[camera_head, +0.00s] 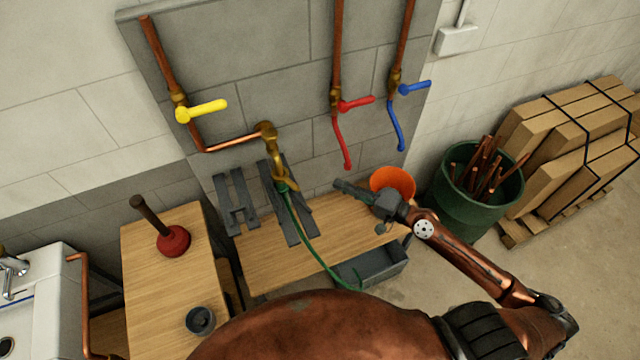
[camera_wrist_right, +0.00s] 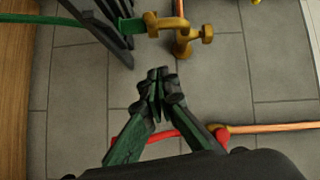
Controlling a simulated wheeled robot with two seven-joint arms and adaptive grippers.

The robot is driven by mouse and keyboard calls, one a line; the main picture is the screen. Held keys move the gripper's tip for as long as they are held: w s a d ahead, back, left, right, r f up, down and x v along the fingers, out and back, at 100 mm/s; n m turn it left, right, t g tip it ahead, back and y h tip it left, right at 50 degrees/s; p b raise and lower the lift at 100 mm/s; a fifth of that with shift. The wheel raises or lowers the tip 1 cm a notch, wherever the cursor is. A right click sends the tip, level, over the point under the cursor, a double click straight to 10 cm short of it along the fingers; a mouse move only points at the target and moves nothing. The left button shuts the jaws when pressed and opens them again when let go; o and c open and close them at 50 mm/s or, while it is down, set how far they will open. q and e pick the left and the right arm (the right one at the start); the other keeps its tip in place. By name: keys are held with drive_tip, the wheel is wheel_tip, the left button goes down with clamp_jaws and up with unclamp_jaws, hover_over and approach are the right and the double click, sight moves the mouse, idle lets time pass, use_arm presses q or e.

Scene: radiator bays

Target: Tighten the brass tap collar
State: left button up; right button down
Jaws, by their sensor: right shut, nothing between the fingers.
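The brass tap (camera_head: 268,142) is fixed to the grey block panel, at the end of the copper pipe from the yellow-handled valve. Its brass collar (camera_head: 284,185) is at the lower end, where a green hose (camera_head: 308,236) joins and hangs down. In the right wrist view the tap (camera_wrist_right: 187,40) is at the top, with the collar (camera_wrist_right: 152,22) beside the green hose end. My right gripper (camera_head: 338,184) is shut and empty, to the right of the collar and apart from it. Its fingertips (camera_wrist_right: 158,76) point toward the tap. My left gripper is not in view.
Dark slatted racks (camera_head: 272,200) stand close behind and beside the hose. A red lever (camera_head: 356,103) and a blue lever (camera_head: 414,87) are on pipes to the right. An orange bucket (camera_head: 396,182) is behind my right wrist. A wooden bench (camera_head: 262,262) is below.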

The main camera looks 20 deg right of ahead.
sight(287, 180)
drive_tip(key=w+a+f+p, duration=0.1)
drive_tip(key=w+a+p, duration=0.4)
drive_tip(key=a+p, duration=0.2)
drive_tip(key=shift+w+a+f, duration=0.15)
drive_tip(key=shift+w+a, duration=0.15)
drive_tip(key=shift+a, duration=0.9)
drive_tip(key=shift+p, duration=0.3)
